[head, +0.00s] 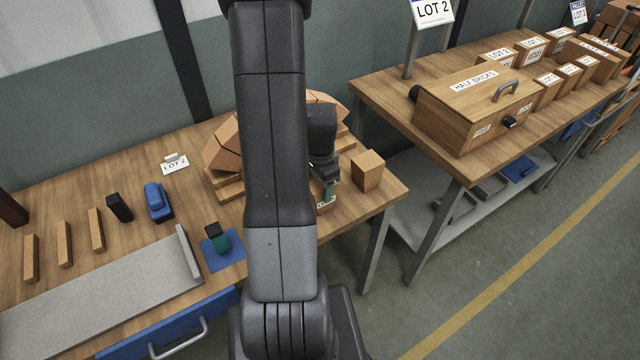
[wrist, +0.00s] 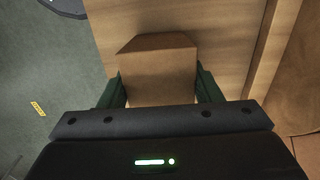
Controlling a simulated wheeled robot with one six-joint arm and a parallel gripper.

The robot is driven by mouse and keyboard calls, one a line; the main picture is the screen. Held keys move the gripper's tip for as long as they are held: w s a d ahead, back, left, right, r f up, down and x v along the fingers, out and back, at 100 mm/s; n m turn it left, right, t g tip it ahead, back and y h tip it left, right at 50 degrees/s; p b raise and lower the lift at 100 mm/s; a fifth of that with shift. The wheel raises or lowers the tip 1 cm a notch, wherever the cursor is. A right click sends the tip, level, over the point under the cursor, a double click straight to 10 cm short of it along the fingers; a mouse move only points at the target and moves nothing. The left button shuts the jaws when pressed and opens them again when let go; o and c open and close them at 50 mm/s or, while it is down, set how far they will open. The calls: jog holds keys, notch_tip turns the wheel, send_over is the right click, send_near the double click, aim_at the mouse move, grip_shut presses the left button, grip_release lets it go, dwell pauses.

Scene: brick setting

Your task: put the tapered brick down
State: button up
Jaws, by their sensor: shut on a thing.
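The tapered brick (wrist: 158,72) is a tan block between the two green fingers in the wrist view, with a narrower, darker sloped face at its far end. My gripper (head: 329,191) is shut on it, low over the right part of the left workbench. It also shows in the wrist view (wrist: 160,90), with a finger against each side of the brick. In the head view my arm hides most of the held brick. I cannot tell whether the brick touches the benchtop (wrist: 222,30).
A separate upright brick (head: 368,171) stands right of my gripper. Stacked bricks (head: 222,145) on a wooden pallet lie behind my arm. The bench's front edge and open floor (wrist: 50,70) are close on the wrist view's left. A second bench holds a wooden box (head: 475,105).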

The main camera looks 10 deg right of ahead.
jog(key=o, duration=1.2)
jog(key=shift+c, duration=0.2)
notch_tip(320, 180, up, 12)
jog(key=shift+r, duration=0.15)
